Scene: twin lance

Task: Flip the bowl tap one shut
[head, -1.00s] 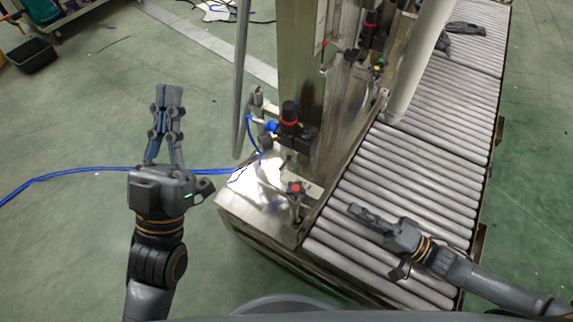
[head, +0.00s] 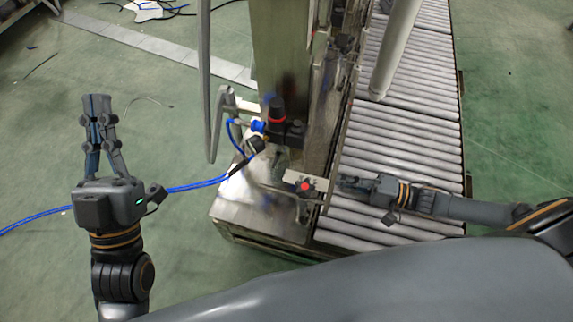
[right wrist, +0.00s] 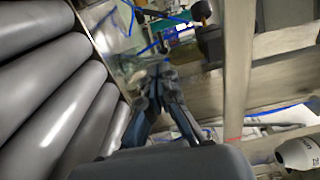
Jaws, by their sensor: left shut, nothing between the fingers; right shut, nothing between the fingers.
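My right gripper (head: 343,183) is shut and empty, just right of this fitting, over the edge of the rollers. A small gap seems to lie between them. In the right wrist view the closed fingers (right wrist: 160,75) point at the metal frame, and the red-centred fitting cannot be made out. My left gripper (head: 97,102) is shut and empty above the floor at the left.
A black regulator with a red ring (head: 277,112) stands on the machine, with a blue hose (head: 198,185) running left. A metal post (head: 280,50) rises behind it. The roller conveyor (head: 400,125) lies to the right, with a pale pipe (head: 397,50) above. The left floor is open.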

